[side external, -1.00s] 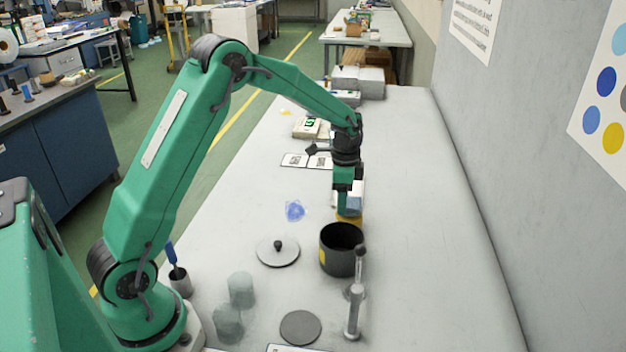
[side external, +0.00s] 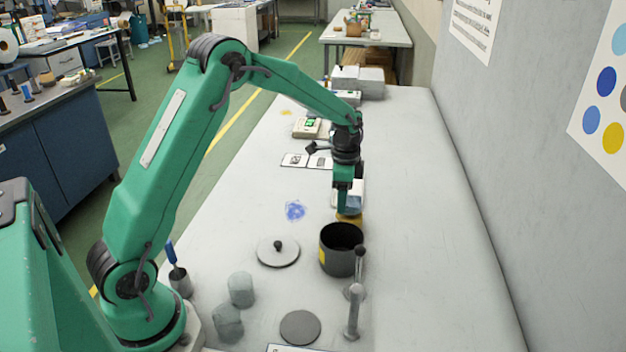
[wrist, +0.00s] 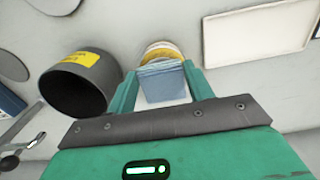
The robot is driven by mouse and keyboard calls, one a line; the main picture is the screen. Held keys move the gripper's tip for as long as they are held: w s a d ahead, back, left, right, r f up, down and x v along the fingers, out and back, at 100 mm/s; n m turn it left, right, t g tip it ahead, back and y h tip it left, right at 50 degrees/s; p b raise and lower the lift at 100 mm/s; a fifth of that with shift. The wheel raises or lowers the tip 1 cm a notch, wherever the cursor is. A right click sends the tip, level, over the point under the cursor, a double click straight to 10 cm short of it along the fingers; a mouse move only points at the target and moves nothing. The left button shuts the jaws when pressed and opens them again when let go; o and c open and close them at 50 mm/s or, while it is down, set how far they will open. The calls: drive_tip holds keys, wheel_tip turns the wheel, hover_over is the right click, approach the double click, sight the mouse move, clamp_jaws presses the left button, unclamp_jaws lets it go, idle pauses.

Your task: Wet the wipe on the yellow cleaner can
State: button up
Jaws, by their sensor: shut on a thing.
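My gripper (side external: 345,208) points down over the bench, behind the black pot. In the wrist view my gripper (wrist: 162,90) has its two green fingers on either side of a folded blue wipe (wrist: 164,84) and is shut on it. The yellow cleaner can (wrist: 163,49) shows just beyond the wipe, partly hidden by it; its pale round top faces up. In the side view the yellow can (side external: 349,218) is just under the fingertips, mostly hidden. The wipe looks to be at the can's top; I cannot tell whether they touch.
A black pot (side external: 340,262) with a yellow label stands close in front of the can. A lid (side external: 277,253), a grey disc (side external: 300,327) and a metal lever (side external: 353,315) are nearby. A blue scribble (side external: 294,210) marks the bench. The bench's right side is clear.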

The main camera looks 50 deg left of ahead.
drive_tip(key=shift+r, duration=3.2)
drive_tip(key=shift+d, duration=0.1)
drive_tip(key=shift+s+d+r+n, duration=0.3)
drive_tip(key=shift+s+n, duration=0.05)
drive_tip(key=shift+n, duration=0.05)
drive_tip(key=s+d+r+n, duration=0.5)
drive_tip(key=s+d+n, duration=0.1)
drive_tip(key=s+n, duration=0.2)
drive_tip(key=shift+s, duration=0.65)
